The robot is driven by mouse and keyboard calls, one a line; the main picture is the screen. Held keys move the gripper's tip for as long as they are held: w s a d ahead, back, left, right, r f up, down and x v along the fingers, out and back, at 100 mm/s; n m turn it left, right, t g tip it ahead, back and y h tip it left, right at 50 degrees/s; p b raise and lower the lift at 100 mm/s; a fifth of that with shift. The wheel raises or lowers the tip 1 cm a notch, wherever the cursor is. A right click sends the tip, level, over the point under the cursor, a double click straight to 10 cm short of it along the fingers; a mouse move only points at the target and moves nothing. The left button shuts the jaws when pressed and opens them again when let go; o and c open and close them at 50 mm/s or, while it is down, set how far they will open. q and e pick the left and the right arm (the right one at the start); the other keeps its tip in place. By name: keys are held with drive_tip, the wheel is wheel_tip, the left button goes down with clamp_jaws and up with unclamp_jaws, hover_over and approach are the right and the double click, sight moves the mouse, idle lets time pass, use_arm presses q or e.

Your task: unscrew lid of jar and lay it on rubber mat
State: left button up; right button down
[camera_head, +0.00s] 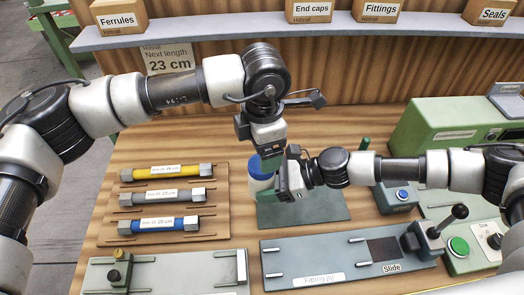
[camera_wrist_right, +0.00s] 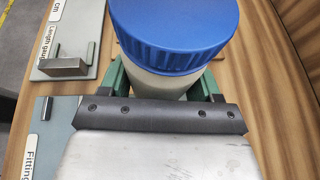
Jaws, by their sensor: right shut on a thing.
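The jar (camera_head: 261,184) has a pale body and a ribbed blue lid (camera_head: 255,166). It stands upright at the left part of the dark green rubber mat (camera_head: 325,207). In the right wrist view the blue lid (camera_wrist_right: 178,28) sits on the pale jar body (camera_wrist_right: 165,82). My right gripper (camera_head: 283,182) comes from the right and is shut on the jar body, below the lid. Its green fingers flank the body in the wrist view. My left gripper (camera_head: 270,160) points down close by the lid in the head view; its fingertips are partly hidden, so their opening is unclear.
A wooden rack (camera_head: 222,212) with yellow, grey and blue tubes lies left of the mat. In front are a length gauge (camera_head: 170,272) and a fitting jig (camera_head: 345,262) with a lever. Green machines stand at right. A shelf with labelled boxes runs behind. The mat's right part is clear.

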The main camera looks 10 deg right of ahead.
sight(262, 179)
use_arm(q)
drive_tip(key=m, duration=0.1)
drive_tip(key=r+m, duration=0.1)
drive_tip(key=m, duration=0.3)
drive_tip(key=shift+d+r, duration=0.15)
drive_tip(key=shift+r, duration=0.15)
drive_tip(key=m, duration=0.2)
drive_tip(key=r+m, duration=0.1)
drive_tip(key=shift+m, duration=0.4)
drive_tip(key=m, duration=0.2)
drive_tip(key=shift+r+m, duration=0.4)
drive_tip(key=shift+f, duration=0.45)
drive_tip(key=f, duration=0.7)
drive_tip(key=shift+a, duration=0.2)
